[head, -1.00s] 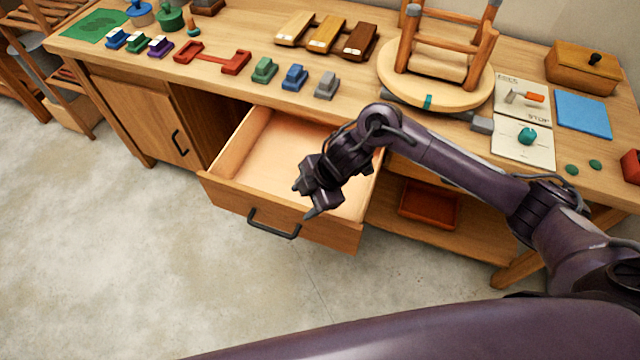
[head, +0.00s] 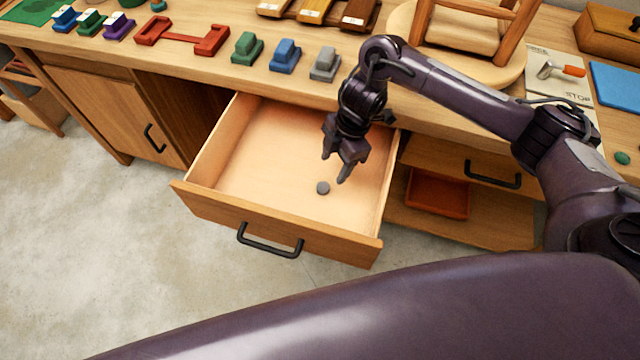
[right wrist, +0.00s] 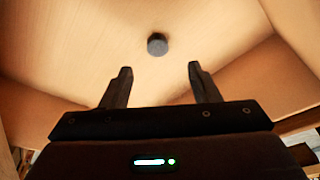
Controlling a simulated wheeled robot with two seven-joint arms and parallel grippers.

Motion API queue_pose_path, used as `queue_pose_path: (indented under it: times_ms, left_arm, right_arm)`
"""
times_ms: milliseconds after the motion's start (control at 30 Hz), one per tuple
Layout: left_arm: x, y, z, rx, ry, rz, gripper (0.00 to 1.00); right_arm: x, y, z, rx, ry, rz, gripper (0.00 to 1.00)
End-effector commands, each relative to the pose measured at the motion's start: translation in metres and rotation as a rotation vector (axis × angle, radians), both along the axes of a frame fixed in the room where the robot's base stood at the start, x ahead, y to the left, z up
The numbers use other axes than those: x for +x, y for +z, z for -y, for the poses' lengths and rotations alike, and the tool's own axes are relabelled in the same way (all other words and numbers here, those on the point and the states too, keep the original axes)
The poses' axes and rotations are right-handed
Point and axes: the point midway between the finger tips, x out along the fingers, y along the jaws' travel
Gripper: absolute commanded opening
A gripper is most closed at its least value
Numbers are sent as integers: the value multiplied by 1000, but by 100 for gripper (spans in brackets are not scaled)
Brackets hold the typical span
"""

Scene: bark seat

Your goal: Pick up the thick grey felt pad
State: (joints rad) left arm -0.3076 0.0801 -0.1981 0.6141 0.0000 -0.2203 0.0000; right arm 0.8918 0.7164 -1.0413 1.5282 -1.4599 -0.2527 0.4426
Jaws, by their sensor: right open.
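The grey felt pad (head: 323,187) is a small dark grey disc lying on the floor of the open drawer (head: 262,165), toward its front right. In the right wrist view the pad (right wrist: 157,44) lies beyond the fingertips, roughly midway between them. My right gripper (head: 335,168) is over the drawer, pointing down, just above and beside the pad in the head view. Its two fingers (right wrist: 160,72) are apart with nothing between them. My left gripper is not in view.
The drawer's front panel with a black handle (head: 270,240) and its side walls surround the pad. The rest of the drawer floor is bare. Grey (head: 325,64), blue (head: 286,56) and green blocks (head: 246,48) stand on the bench above. A red tray (head: 437,193) sits on the shelf at right.

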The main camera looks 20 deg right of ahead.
Motion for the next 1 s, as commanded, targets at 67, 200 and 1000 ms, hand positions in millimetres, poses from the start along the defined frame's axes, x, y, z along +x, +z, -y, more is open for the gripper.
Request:
queue_pose_path:
  times_ms: [67,200,1000]
  left_arm:
    - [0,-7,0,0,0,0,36]
    - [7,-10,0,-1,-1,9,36]
    - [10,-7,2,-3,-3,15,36]
  right_arm:
    - [-1,-10,-2,1,1,-2,55]
    - [-2,-24,-6,2,1,-2,55]
    - [-1,-77,-22,0,1,0,42]
